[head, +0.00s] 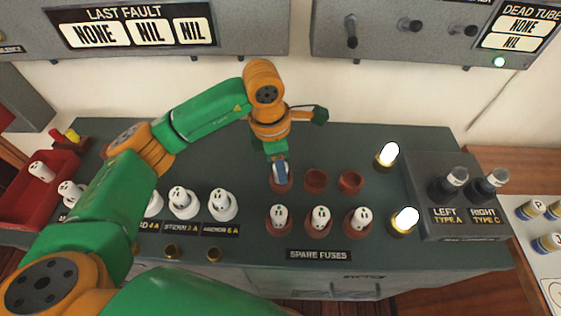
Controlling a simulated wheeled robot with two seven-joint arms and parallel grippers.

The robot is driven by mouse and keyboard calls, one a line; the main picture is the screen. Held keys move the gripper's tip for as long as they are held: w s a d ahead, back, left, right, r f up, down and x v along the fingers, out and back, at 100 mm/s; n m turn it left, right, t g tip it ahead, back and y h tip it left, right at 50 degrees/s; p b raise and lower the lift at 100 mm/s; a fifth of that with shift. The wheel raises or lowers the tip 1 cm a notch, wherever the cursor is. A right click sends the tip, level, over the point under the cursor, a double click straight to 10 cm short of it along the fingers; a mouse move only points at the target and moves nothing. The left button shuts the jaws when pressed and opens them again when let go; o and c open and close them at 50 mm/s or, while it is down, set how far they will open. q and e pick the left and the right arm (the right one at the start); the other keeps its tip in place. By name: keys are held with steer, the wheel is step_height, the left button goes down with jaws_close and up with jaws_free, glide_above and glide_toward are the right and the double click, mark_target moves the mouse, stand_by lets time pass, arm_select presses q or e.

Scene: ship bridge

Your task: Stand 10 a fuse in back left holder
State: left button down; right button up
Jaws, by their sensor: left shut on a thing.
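My left gripper (281,174) points down at the back left spare-fuse holder (282,187), a reddish-brown round cup. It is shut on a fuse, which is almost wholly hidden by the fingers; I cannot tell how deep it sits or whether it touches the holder. The back middle holder (316,181) and back right holder (350,182) look empty. The front row holds three upright white fuses, at left (279,215), middle (320,218) and right (360,219). My right gripper is not in view.
A red tray (48,206) with white fuses stands at far left. White holders with fuses (222,205) stand left of the spares. Two lit lamps (404,221) and a grey tube box (455,208) stand at right. The bench (350,145) behind the holders is clear.

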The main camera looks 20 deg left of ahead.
arm_select(q)
steer(key=shift+w+f+b, duration=0.1)
steer(key=shift+f+b, duration=0.3)
steer(key=c, duration=0.5)
jaws_free()
steer(key=shift+r, duration=0.1)
steer(key=shift+r+p, duration=0.4)
steer(key=shift+p, duration=0.1)
steer(key=shift+r, duration=0.3)
steer(key=r, duration=0.1)
steer(key=r+b, duration=0.1)
steer(key=r, duration=0.1)
steer(key=r+b, duration=0.1)
steer(key=shift+a+r, duration=0.2)
steer(key=shift+a, duration=0.1)
step_height(320, 180, up, 7)
steer(key=shift+s+a+p, duration=0.3)
steer(key=shift+s+a, duration=0.05)
steer(key=shift+s, duration=0.05)
steer(key=shift+f, duration=0.15)
